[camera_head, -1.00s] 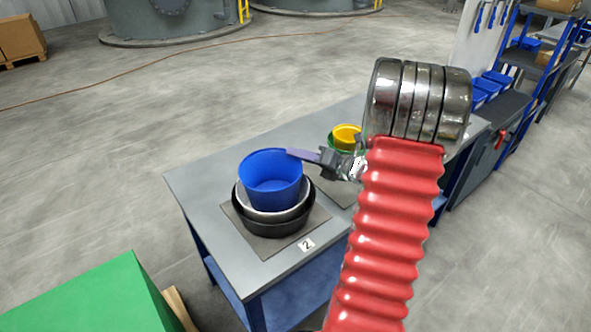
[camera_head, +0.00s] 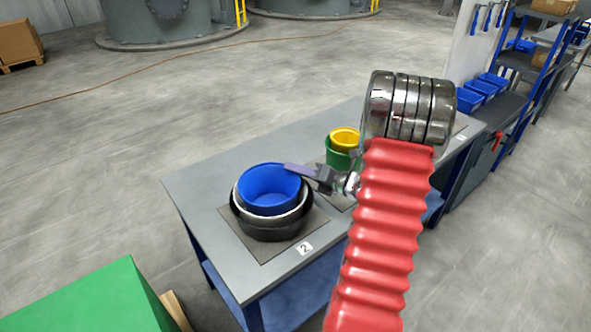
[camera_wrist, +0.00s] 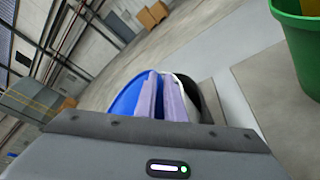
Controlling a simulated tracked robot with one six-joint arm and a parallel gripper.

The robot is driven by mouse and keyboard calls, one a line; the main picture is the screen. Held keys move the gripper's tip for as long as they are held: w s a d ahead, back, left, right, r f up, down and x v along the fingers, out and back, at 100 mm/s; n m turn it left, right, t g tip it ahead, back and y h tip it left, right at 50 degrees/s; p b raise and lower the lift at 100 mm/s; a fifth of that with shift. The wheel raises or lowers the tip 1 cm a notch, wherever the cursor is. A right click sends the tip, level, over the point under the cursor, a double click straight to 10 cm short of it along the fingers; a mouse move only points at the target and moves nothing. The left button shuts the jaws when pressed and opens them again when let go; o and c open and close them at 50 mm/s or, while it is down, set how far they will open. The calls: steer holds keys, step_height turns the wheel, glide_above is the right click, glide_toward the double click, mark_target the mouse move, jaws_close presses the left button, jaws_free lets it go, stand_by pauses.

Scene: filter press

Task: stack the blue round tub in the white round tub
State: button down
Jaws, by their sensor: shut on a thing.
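The white tub rests in a larger black tub (camera_head: 270,230) on a grey mat. My gripper (camera_head: 290,168) is shut on the right side of the blue tub's rim. In the wrist view the purple-grey fingers (camera_wrist: 163,98) pinch the blue tub's wall (camera_wrist: 125,98). The white tub (camera_wrist: 188,88) shows just right of the fingers. Whether the blue tub touches the white tub's bottom is hidden.
A green tub (camera_head: 338,160) with a yellow tub (camera_head: 345,138) in it stands on another mat, close to my arm. A label "2" (camera_head: 305,248) lies at the mat's front corner. The table's left part (camera_head: 200,190) is clear.

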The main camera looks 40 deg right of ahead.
steer(key=c, duration=2.1)
jaws_free()
steer(key=shift+s, duration=0.1)
steer(key=v, duration=1.2)
steer(key=shift+a, duration=0.1)
